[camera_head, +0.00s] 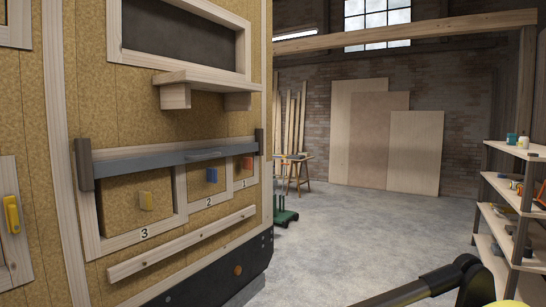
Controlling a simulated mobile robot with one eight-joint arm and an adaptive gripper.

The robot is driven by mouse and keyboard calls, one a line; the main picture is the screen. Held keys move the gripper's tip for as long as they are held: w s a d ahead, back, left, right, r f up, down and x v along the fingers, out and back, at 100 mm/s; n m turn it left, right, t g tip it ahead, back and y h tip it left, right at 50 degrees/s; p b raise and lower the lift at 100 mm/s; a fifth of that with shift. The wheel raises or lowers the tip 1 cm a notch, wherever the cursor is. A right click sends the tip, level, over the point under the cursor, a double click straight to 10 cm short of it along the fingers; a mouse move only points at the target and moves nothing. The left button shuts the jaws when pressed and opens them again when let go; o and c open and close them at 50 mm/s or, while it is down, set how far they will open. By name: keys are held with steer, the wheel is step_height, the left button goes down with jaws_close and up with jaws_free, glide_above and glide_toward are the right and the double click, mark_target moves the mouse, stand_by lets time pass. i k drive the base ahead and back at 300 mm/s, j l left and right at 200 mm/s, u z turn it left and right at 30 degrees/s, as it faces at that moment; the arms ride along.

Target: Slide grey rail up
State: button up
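The grey rail (135,161) is a long flat bar across the trailer's wooden wall on the left. It runs between a dark upright bracket (84,165) at its left end and another dark bracket (259,142) at its right end. A small grey handle (204,155) sticks out from the rail right of its middle. The rail lies across the upper part of the framed compartments marked 3, 2 and 1. Part of my dark arm (430,287) shows at the bottom right, well away from the rail. My gripper is not in view.
Shelving (513,210) stands at right.

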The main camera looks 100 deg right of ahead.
mark_target(101, 169)
steer(key=z, duration=2.7)
